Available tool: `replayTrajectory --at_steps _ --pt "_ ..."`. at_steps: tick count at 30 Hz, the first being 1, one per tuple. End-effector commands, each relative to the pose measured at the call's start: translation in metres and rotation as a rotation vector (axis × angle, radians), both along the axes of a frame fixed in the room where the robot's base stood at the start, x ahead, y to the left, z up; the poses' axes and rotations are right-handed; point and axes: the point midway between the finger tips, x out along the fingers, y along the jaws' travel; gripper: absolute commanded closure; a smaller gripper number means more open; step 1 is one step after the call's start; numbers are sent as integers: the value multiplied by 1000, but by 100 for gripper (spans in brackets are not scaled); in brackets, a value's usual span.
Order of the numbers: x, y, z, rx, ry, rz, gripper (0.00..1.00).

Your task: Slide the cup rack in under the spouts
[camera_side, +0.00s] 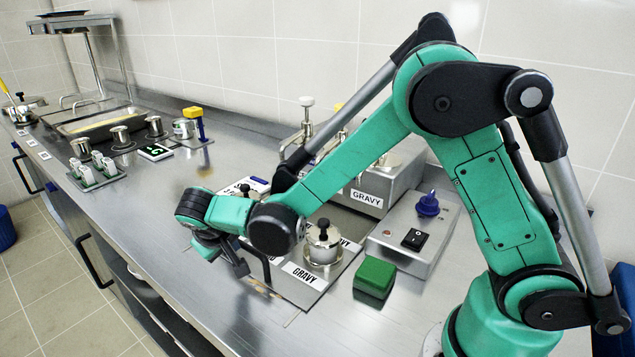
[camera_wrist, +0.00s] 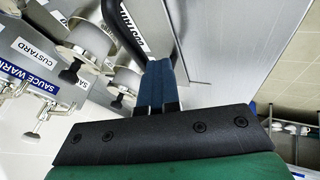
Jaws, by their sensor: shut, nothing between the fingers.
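The cup rack seems to be the flat metal tray (camera_side: 292,289) with GRAVY labels and a black handle (camera_side: 262,262) along its front. A lidded metal cup (camera_side: 323,245) with a black knob stands on it. The warmer (camera_side: 402,175) with pump heads stands behind; its spouts are largely hidden by my arm. My gripper (camera_side: 240,268) is low at the handle side of the rack. In the wrist view its blue fingers (camera_wrist: 157,85) are together and empty, beside the curved black handle (camera_wrist: 130,42). I cannot tell whether they touch it.
A control box (camera_side: 412,235) with a blue knob and a green block (camera_side: 374,278) are right of the rack. A small rack of pale pieces (camera_side: 97,170), several metal pots and a yellow-topped post (camera_side: 197,118) stand farther left. The counter between is mostly clear.

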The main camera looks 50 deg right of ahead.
Motion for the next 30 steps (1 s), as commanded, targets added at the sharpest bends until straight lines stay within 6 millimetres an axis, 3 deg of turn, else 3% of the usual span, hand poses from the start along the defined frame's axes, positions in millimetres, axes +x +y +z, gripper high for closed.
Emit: replayTrajectory --at_steps 6,15,21,30 --pt "-1 -54 0 0 0 -7 100" --pt "0 -106 0 0 1 -4 100" --pt "0 -121 0 0 0 -1 100" --pt "0 -127 0 -6 0 -3 100"
